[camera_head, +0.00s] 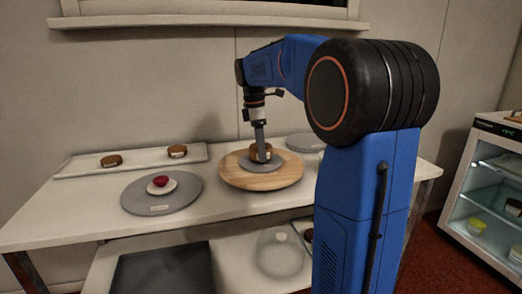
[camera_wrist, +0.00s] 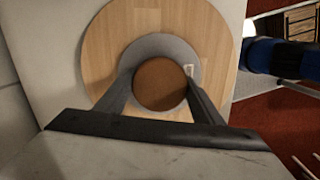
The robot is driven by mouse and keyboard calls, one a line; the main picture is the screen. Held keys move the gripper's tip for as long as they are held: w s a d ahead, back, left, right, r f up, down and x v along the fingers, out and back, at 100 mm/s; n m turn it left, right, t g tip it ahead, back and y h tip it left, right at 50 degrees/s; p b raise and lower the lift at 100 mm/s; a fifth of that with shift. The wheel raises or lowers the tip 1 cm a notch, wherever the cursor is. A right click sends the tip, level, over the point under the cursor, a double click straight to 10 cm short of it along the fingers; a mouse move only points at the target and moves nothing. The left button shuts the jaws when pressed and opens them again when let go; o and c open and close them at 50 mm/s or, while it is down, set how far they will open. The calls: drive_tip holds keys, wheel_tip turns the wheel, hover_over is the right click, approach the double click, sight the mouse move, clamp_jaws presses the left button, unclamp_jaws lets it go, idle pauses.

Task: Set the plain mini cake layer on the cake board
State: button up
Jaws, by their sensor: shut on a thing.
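A plain brown mini cake layer (camera_wrist: 160,84) is between the two fingers of my gripper (camera_wrist: 158,100), which is shut on it. In the head view the layer (camera_head: 255,151) shows partly behind my gripper (camera_head: 262,157). It is over the grey round cake board (camera_head: 261,166), inside the board's outline in the wrist view (camera_wrist: 150,46). The board lies on a round wooden turntable (camera_head: 232,176). I cannot tell whether the layer touches the board.
A white tray (camera_head: 140,164) at the back left holds two brown layers (camera_head: 111,160). A grey turntable (camera_head: 133,202) at the left bears a small white board with a red item (camera_head: 160,181). Another grey disc (camera_head: 306,142) lies behind right. A glass-fronted fridge (camera_head: 495,190) stands at the right.

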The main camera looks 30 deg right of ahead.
drive_tip(key=shift+f, duration=0.35)
drive_tip(key=shift+f, duration=0.1)
drive_tip(key=o, duration=1)
drive_tip(key=shift+o, duration=0.2)
wheel_tip(320, 180, up, 12)
drive_tip(key=a, duration=0.1)
drive_tip(key=shift+w+a, duration=0.15)
drive_tip(key=shift+w, duration=0.15)
drive_tip(key=s+a+f+m+t, duration=0.1)
drive_tip(key=s+a+f+m, duration=0.3)
drive_tip(key=s+f, duration=0.4)
drive_tip(key=s+a+f+m+t, duration=0.2)
drive_tip(key=s+a+f+m, duration=0.2)
drive_tip(key=s+f, duration=0.5)
drive_tip(key=s+a+f+m+t+y, duration=0.1)
drive_tip(key=s+a+f+m, duration=0.3)
drive_tip(key=s, duration=1)
wheel_tip(320, 180, down, 4)
drive_tip(key=a+t, duration=0.1)
drive_tip(key=a, duration=0.1)
drive_tip(key=shift+a+f+m, duration=0.15)
drive_tip(key=shift+a+m, duration=0.15)
drive_tip(key=shift+m, duration=0.1)
